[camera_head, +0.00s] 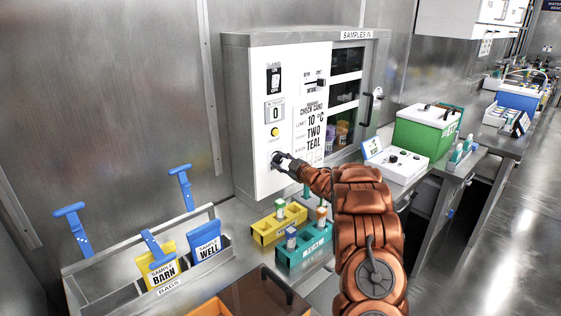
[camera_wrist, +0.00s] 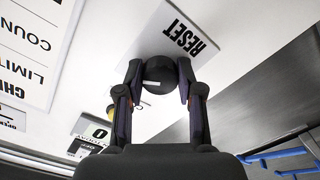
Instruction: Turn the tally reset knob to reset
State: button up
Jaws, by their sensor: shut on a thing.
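The tally reset knob (camera_wrist: 160,74) is a round black knob with a pale mark, on the white front panel of the samples cabinet. My gripper (camera_wrist: 158,82) is shut on the knob, one finger on each side. In the head view my gripper (camera_head: 282,163) is at the lower part of the cabinet panel and hides the knob. The tally counter (camera_head: 275,112) above reads 0. A yellow button (camera_head: 275,132) sits between the counter and my gripper.
The cabinet (camera_head: 262,60) also carries a lamp switch and a check card (camera_head: 312,128). Below are a yellow block (camera_head: 262,232), a teal block (camera_head: 292,258) and a rack (camera_head: 110,268) with sample bags. A green box (camera_head: 425,130) stands to the right.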

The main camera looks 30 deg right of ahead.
aim_at(277, 134)
jog(key=o, duration=1.2)
jog(key=shift+c, duration=0.2)
notch_tip(277, 134, up, 10)
jog(key=shift+f, duration=0.1)
